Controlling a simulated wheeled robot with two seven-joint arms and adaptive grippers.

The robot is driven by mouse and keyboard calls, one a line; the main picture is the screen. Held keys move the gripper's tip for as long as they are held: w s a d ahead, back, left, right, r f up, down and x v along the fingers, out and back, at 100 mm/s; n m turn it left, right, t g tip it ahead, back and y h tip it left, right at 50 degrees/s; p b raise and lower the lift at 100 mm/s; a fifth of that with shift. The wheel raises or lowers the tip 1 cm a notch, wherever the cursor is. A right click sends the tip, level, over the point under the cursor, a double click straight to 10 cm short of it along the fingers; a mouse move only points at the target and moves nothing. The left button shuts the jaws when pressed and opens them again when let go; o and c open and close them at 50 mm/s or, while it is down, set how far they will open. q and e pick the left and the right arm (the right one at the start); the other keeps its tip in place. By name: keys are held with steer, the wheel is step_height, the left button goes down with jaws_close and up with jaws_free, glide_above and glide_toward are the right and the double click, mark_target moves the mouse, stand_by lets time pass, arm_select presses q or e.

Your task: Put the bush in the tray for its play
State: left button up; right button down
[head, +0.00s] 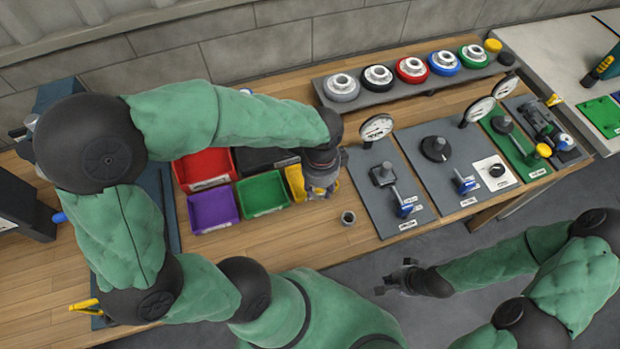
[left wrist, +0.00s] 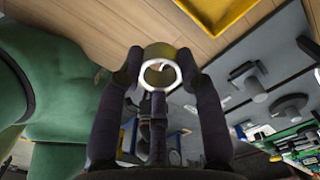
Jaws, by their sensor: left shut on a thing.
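My left gripper (head: 322,190) is over the right end of the tray group, beside the yellow tray (head: 293,178). The yellow tray also shows at the top of that view (left wrist: 222,14), apart from the bush. My right gripper (head: 393,280) is open and empty, off the bench's front edge.
Red (head: 204,167), purple (head: 213,208), green (head: 263,193) and black (head: 262,157) trays sit beside the yellow one. Grey plates with dial gauges (head: 376,128) stand to the right. A rack (head: 400,92) of coloured round parts runs along the back.

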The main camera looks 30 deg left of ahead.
arm_select(q)
steer(key=w+a+f+b, duration=0.1)
steer(key=w+a+f, duration=0.2)
steer(key=w+a+f+b, duration=0.2)
steer(key=w+a+f, duration=0.1)
steer(key=w+f, duration=0.1)
steer(key=shift+f, duration=0.1)
steer(key=shift+a+f+b, duration=0.1)
steer(key=shift+f+b, duration=0.15)
steer(key=shift+b, duration=0.1)
steer(key=shift+w+a+f+b, duration=0.1)
steer(key=shift+f+b, duration=0.2)
steer(key=shift+f, duration=0.55)
steer(key=shift+w+a+f+b, duration=0.1)
steer(key=shift+f+b, duration=0.2)
steer(key=shift+f, duration=0.55)
steer(key=shift+d, duration=0.1)
steer(key=shift+f, duration=0.15)
steer(key=o, duration=1.2)
step_height(320, 180, up, 12)
steer(key=p, duration=0.4)
